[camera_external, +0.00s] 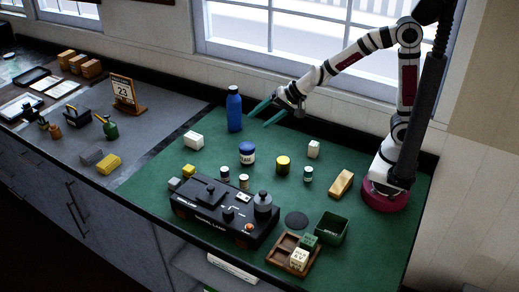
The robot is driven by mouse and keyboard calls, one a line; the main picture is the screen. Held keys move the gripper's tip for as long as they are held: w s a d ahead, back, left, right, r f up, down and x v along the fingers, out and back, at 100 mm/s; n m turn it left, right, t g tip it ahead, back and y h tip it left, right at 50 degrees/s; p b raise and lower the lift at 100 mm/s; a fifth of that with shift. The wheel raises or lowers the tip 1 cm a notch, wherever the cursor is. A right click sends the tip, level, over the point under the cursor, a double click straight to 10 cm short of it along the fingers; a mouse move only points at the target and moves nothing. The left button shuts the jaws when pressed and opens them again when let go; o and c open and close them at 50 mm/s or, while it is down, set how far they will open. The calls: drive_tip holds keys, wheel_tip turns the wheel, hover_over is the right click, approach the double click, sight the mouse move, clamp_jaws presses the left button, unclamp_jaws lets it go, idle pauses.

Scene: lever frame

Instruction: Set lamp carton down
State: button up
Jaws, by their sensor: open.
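No carton is readable as the lamp carton at this size. Candidates are a white box (194,140) at the left of the green mat, a smaller white box (314,149) near the mat's middle right, and a tan box (341,184) near my base. My gripper (257,121) has teal fingers that are spread apart with nothing between them. It is above the back of the mat, just right of the blue bottle (234,110). All three boxes rest on the mat, apart from my gripper.
A black device (222,215) with knobs fills the mat's front. Jars (247,153) and a yellow tin (283,164) stand mid-mat. A wooden tray (272,256) and green bin (331,227) are front right. A calendar (124,92) stands left. The window is behind.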

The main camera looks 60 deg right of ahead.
drive_tip(key=s+d+n+g, duration=0.2)
drive_tip(key=s+d+g, duration=0.2)
drive_tip(key=s, duration=1)
drive_tip(key=s+d+f+n+g+h, duration=0.1)
drive_tip(key=s+d+g, duration=0.3)
drive_tip(key=s, duration=1)
drive_tip(key=shift+s+d+f+n+g+h, duration=0.3)
drive_tip(key=shift+s+d+n, duration=0.1)
drive_tip(key=shift+d+n, duration=0.5)
